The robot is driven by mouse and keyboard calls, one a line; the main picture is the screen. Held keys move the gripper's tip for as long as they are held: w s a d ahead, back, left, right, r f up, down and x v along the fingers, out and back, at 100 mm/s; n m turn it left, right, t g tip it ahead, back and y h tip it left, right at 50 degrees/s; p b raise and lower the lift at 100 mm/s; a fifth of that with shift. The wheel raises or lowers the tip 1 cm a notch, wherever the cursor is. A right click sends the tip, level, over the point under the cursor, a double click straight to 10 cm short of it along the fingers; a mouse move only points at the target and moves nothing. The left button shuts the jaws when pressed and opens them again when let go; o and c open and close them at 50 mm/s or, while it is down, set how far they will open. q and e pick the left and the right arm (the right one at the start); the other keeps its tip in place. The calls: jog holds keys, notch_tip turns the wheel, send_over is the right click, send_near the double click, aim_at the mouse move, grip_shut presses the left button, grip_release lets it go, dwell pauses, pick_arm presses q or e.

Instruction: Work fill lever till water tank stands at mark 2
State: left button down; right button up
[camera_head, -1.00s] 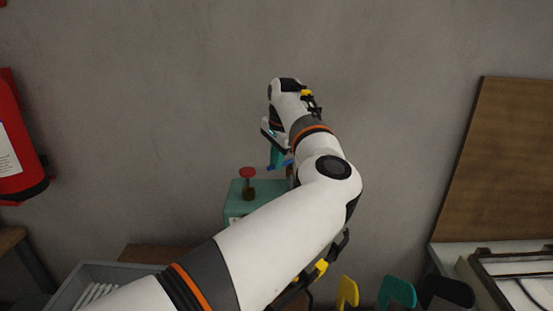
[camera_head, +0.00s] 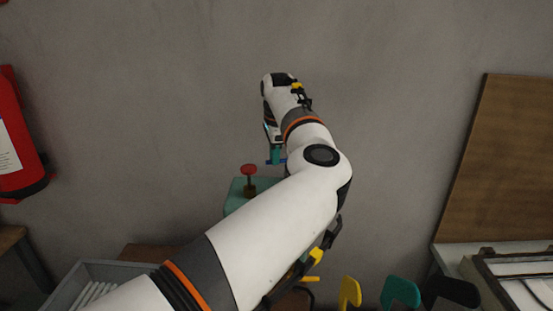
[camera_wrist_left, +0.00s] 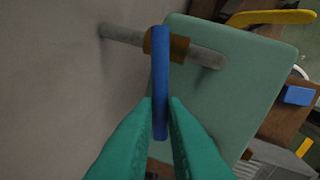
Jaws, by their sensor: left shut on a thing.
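The blue fill lever (camera_wrist_left: 160,60) stands between the teal fingers of my left gripper (camera_wrist_left: 160,108), which is shut on it. The lever sits at a brown collar on a grey pipe (camera_wrist_left: 205,55). A teal box (camera_wrist_left: 245,95), apparently the water tank, lies to the right in the wrist view. In the head view the box (camera_head: 236,190) is partly hidden behind my left arm, and my left gripper (camera_head: 275,160) is above and behind it. No level marks can be read. My right gripper is not in view.
A grey wall (camera_head: 150,100) is close behind the box. A red fire extinguisher (camera_head: 18,145) hangs at left. A grey crate (camera_head: 90,271) stands at lower left. Yellow (camera_head: 349,291), teal (camera_head: 400,290) and black shapes line the lower edge. A brown board (camera_head: 500,160) leans at right.

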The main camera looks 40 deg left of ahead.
pick_arm(q)
jog(key=shift+w+a+r+m, duration=0.1)
jog(key=shift+w+a+m, duration=0.2)
jog(key=shift+m, duration=0.5)
jog(key=shift+w+a+m, duration=0.15)
jog(key=shift+a+m, duration=0.15)
jog(key=shift+m, duration=0.5)
jog(key=shift+t, duration=0.3)
jog(key=c, duration=1.5)
grip_release()
jog(key=b+v, duration=0.2)
jog(key=v, duration=1)
jog(key=shift+a, duration=0.2)
